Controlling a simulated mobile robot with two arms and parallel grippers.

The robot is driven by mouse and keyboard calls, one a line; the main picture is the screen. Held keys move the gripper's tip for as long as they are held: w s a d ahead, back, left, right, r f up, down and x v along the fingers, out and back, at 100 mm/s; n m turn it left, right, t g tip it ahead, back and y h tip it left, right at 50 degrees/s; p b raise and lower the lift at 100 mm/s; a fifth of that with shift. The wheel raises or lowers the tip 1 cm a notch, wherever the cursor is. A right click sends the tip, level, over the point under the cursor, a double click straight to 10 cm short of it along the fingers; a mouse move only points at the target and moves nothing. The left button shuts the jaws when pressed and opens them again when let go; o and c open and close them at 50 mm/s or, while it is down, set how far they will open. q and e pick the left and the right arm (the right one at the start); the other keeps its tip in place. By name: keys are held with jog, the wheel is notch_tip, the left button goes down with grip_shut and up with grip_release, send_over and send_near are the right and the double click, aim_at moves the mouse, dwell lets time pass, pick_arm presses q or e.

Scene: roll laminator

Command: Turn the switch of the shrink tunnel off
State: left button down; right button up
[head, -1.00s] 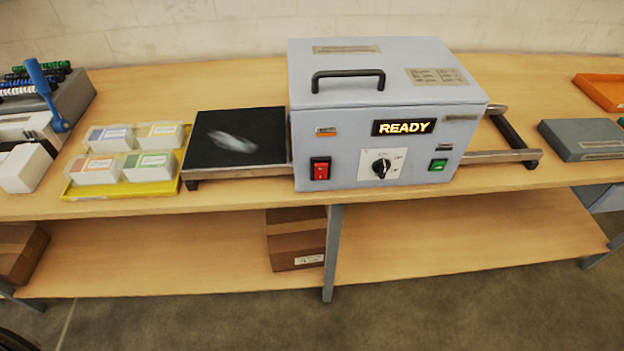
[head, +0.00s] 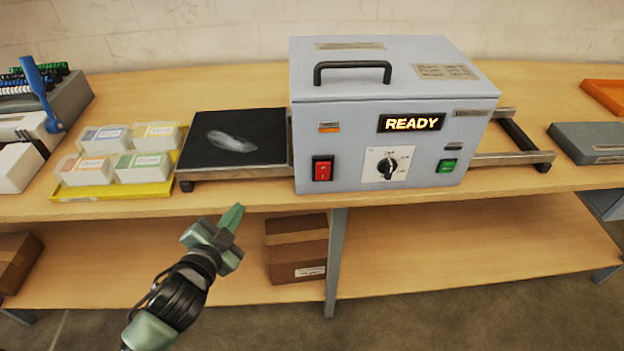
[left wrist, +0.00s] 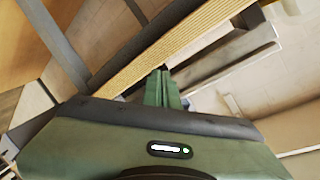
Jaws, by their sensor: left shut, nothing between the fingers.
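The shrink tunnel (head: 350,130) is a light grey-blue box on the table, with a lit READY display (head: 411,123). On its front are a red rocker switch (head: 322,168), a black rotary knob (head: 387,168) on a white plate and a green button (head: 447,166). My left gripper (head: 236,214) is in front of the table edge, below and left of the red switch, apart from the tunnel. Its green fingers are shut and empty; they also show in the left wrist view (left wrist: 163,90). My right gripper is in neither view.
A black infeed plate (head: 235,140) adjoins the tunnel's left side. A yellow tray (head: 105,194) with several small boxes stands left of it. Metal rails (head: 515,158) extend to the right. A cardboard box (head: 297,255) sits on the lower shelf. A grey case (head: 590,140) lies at right.

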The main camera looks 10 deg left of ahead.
pick_arm(q)
jog(key=w+d+r+m+t+h, duration=0.2)
jog(key=w+d+r+m+h, duration=0.15)
jog(key=r+m+h, duration=0.45)
jog(key=s+d+f+m+g+h, duration=0.1)
jog(key=s+d+m+g+h, duration=0.3)
jog(key=m, duration=1)
jog(key=s+g+h, duration=0.1)
jog(key=g+h, duration=0.2)
jog(key=g, duration=0.1)
jog(key=shift+s+f+m+h, duration=0.2)
jog(key=shift+s+m+h, duration=0.05)
jog(key=shift+m+h, duration=0.15)
jog(key=shift+d, duration=0.15)
